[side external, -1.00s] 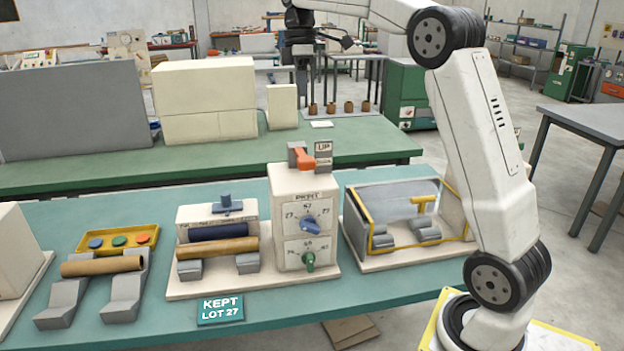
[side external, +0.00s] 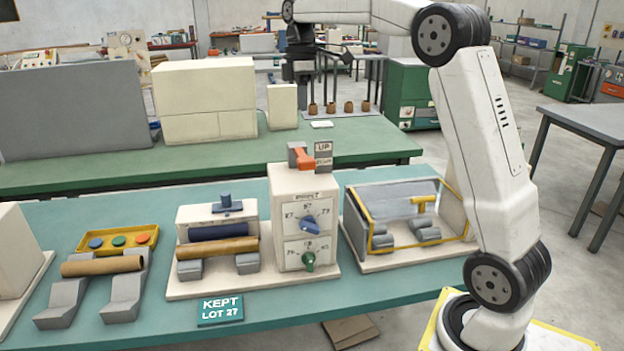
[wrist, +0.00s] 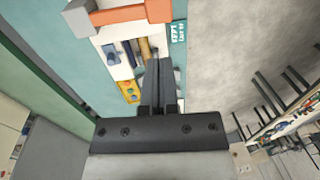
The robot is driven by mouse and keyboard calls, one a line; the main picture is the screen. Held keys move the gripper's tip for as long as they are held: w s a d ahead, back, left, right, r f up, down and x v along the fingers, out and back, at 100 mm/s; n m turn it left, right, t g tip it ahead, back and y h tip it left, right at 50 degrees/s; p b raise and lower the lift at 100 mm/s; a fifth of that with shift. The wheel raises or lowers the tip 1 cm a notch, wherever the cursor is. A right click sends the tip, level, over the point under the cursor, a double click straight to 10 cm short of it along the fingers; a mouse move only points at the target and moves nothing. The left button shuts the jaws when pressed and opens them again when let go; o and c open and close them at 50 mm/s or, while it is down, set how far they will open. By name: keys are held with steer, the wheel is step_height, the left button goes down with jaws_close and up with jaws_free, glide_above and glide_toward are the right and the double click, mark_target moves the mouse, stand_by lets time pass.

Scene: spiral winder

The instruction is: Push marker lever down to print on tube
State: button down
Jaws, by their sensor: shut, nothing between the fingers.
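The marker lever (side external: 304,159) is orange and sits on top of a cream dial box (side external: 283,230), beside a small sign reading UP. It also shows large at the top of the wrist view (wrist: 130,13). A brown tube (side external: 217,248) lies across grey supports left of the box, in front of a dark blue roller (side external: 218,231). My gripper (wrist: 160,62) is shut and empty, its fingers pointing towards the lever but apart from it.
Another brown tube (side external: 102,266) rests on grey supports at left, before a yellow tray (side external: 117,240) of coloured buttons. A yellow-framed machine (side external: 408,225) stands right of the box. A KEPT LOT 27 sign (side external: 220,308) is at the table's front edge.

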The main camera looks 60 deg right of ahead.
mark_target(305, 160)
steer(key=f, duration=0.7)
steer(key=s+a+f, duration=0.1)
steer(key=f, duration=0.2)
steer(key=shift+f, duration=0.35)
steer(key=shift+f, duration=0.1)
steer(key=shift+s+a+f+t+h, duration=0.15)
steer(key=shift+f+t+h, duration=0.25)
steer(key=shift+f, duration=0.15)
steer(key=shift+s+a+f+t+h, duration=0.15)
steer(key=shift+f+t+h, duration=0.25)
steer(key=shift+f, duration=0.15)
steer(key=shift+s+a+f, duration=0.1)
steer(key=shift+s+f, duration=0.05)
steer(key=shift+f, duration=0.85)
steer(key=shift+r, duration=0.15)
step_height(305, 160, up, 14)
steer(key=s+a, duration=0.1)
steer(key=shift+r, duration=0.2)
steer(key=shift+a, duration=0.1)
